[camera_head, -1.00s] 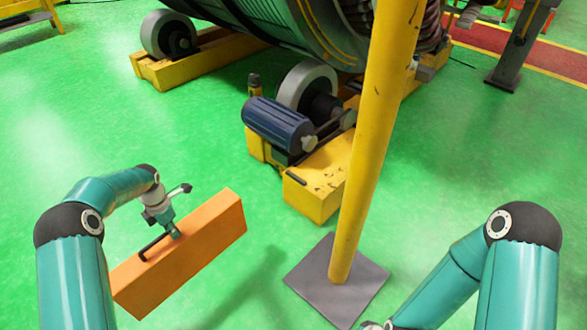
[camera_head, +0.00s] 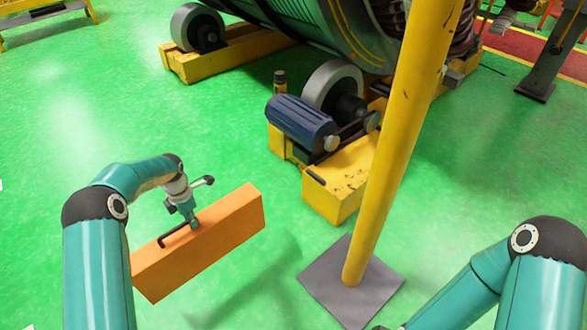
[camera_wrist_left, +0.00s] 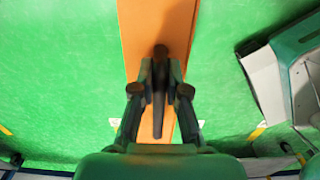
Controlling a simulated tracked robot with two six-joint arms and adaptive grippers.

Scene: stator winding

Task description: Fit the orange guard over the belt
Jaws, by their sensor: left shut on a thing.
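The orange guard (camera_head: 222,243) is a long box-like cover with a black handle (camera_head: 172,238) on its top. My left gripper (camera_head: 193,222) is shut on the handle and holds the guard above the floor, tilted in the picture with its right end higher. In the left wrist view the guard (camera_wrist_left: 158,25) runs away below the gripper (camera_wrist_left: 160,85), with the dark handle between the fingers. The belt (camera_head: 352,128) is beside the blue motor (camera_head: 302,122) on the yellow roller base, to the right of the guard and apart from it. My right gripper is outside the picture.
A yellow post (camera_head: 398,150) on a grey plate (camera_head: 325,285) stands right of the motor, partly in front of the yellow base (camera_head: 335,185). A large green stator (camera_head: 310,25) lies on rollers behind. Green floor is clear between guard and motor.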

